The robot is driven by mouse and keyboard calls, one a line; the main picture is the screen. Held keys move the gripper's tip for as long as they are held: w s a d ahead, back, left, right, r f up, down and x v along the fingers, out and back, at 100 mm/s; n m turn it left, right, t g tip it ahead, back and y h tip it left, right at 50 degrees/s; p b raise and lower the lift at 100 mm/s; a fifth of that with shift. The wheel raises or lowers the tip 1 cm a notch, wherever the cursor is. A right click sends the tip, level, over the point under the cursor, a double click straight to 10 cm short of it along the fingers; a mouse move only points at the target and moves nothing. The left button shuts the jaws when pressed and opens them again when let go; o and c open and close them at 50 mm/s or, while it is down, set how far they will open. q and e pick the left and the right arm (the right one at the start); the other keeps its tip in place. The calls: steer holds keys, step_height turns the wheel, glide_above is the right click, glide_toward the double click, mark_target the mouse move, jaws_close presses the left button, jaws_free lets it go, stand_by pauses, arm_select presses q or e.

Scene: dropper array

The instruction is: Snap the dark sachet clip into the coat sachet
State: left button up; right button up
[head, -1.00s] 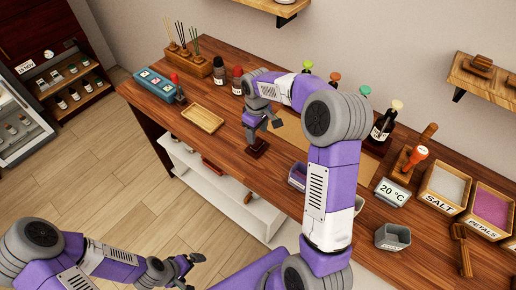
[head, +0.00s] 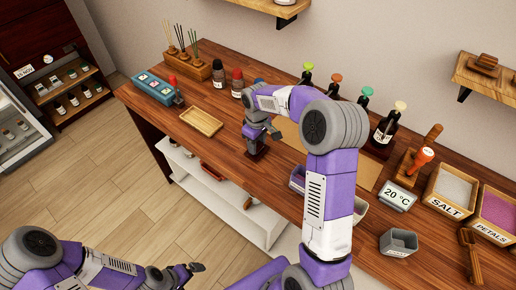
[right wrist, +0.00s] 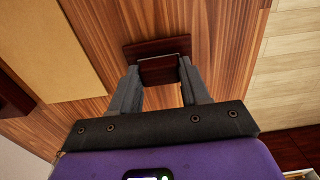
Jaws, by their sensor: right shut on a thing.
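My right gripper (head: 257,142) is low over the counter, near its front edge. In the right wrist view its two fingers (right wrist: 160,83) are shut on a dark brown block (right wrist: 159,71). The block stands at a wider dark base plate (right wrist: 157,47), which also shows under the gripper in the head view (head: 255,153). I cannot tell for sure whether this block is the dark sachet clip. I cannot make out the coat sachet. My left gripper (head: 190,270) hangs low, away from the counter; its jaw opening is unclear.
A wooden tray (head: 201,122) and a blue box (head: 153,88) lie left on the counter.

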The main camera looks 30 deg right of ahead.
steer(key=shift+r+p, duration=2.05)
steer(key=shift+r, duration=0.45)
